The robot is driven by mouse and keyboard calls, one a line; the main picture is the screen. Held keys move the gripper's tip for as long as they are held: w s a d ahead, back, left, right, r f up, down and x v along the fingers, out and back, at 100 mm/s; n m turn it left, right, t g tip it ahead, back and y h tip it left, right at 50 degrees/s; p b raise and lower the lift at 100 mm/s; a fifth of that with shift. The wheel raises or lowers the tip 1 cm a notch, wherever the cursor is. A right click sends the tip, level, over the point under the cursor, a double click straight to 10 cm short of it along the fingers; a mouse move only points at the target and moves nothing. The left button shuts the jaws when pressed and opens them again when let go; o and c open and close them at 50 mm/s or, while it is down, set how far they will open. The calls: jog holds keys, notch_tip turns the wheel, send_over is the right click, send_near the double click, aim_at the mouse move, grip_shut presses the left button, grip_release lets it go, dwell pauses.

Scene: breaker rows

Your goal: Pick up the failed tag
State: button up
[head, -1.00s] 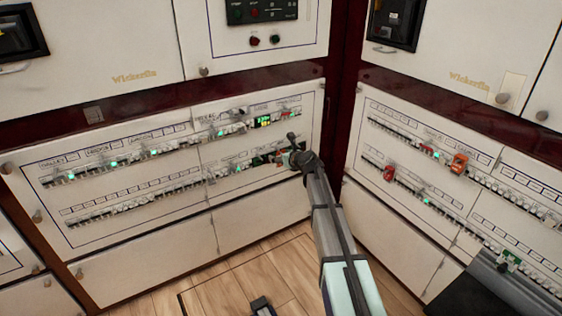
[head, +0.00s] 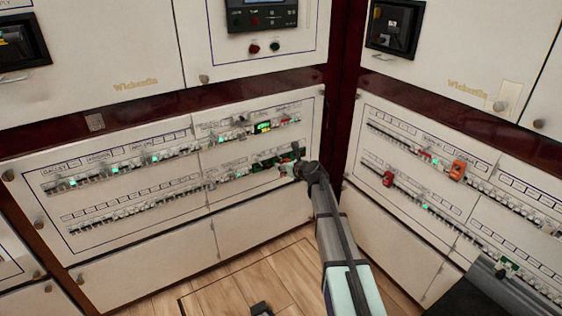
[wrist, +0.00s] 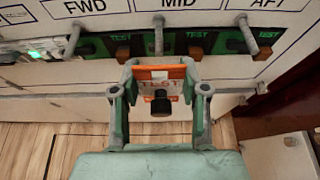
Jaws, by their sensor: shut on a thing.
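My gripper (wrist: 160,84) shows in the wrist view in front of the breaker row. Its two fingers are shut on a small orange-and-white tag (wrist: 159,74), which has red lettering too small to read surely and a black knob below. The tag is just below the green-and-black breakers marked TEST (wrist: 196,42); whether it touches the panel is unclear. In the head view my gripper (head: 288,169) is at the right end of the lower breaker row on the left panel, and the tag is too small to make out there.
Grey levers (wrist: 158,35) stick out of the breakers above my gripper, close to the fingertips. The right panel holds an orange device (head: 458,170) and a red device (head: 388,179). The wooden floor (head: 250,275) is open below.

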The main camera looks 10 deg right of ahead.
jog(key=s+d+p, duration=0.1)
jog(key=s+d, duration=0.1)
jog(key=s, duration=0.5)
jog(key=s+d+p, duration=0.1)
jog(key=s+d, duration=0.2)
jog(key=s, duration=0.4)
jog(key=shift+d, duration=0.35)
jog(key=shift+r+p, duration=0.15)
jog(key=shift+p, duration=0.45)
jog(key=shift+s+d, duration=0.1)
jog(key=shift+s+d+p, duration=0.15)
jog(key=shift+s+d, duration=0.15)
jog(key=shift+s, duration=0.4)
jog(key=shift+s+d+p, duration=0.15)
jog(key=shift+s+d, duration=0.1)
jog(key=shift+s, duration=0.45)
jog(key=shift+s+d, duration=0.1)
jog(key=shift+s, duration=0.05)
jog(key=s+d, duration=0.2)
jog(key=s, duration=0.4)
jog(key=shift+d, duration=0.25)
jog(key=shift+s, duration=0.15)
